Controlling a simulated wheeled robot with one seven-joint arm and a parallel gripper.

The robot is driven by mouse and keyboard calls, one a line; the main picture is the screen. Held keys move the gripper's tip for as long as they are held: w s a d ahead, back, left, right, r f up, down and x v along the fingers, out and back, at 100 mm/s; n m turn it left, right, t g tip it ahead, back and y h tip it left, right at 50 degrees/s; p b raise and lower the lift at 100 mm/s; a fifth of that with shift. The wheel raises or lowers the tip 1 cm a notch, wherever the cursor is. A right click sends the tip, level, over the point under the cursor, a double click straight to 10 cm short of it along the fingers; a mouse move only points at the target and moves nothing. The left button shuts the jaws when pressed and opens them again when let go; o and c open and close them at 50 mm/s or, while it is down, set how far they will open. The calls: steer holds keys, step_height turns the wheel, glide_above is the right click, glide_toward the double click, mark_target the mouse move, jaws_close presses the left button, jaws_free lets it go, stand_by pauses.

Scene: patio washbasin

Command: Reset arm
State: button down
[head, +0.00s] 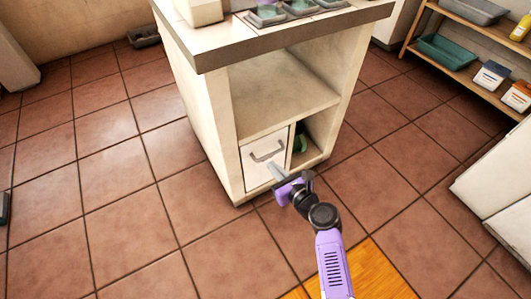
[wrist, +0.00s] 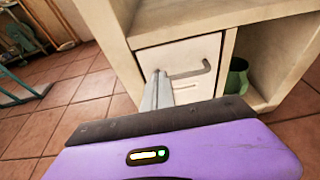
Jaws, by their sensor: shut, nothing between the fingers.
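My purple arm reaches up from the bottom of the head view, and my gripper (head: 273,168) is in front of a white drawer (head: 260,165) low in a cream cabinet. In the wrist view the gripper's grey fingers (wrist: 158,82) are shut together and empty. They point at the drawer front (wrist: 195,55), close to the left end of its bar handle (wrist: 190,72). I cannot tell whether the fingertips touch the handle. The drawer looks closed. The handle also shows in the head view (head: 267,153).
The cabinet (head: 200,110) has an open shelf above the drawer. A green pot (wrist: 236,76) stands in the niche right of it. A wooden rack (head: 455,72) with bins is at the upper right. Tiled floor (head: 110,190) is clear on the left.

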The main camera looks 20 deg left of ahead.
steer(key=p+v, duration=0.1)
steer(key=v, duration=0.2)
steer(key=shift+s+d, duration=0.2)
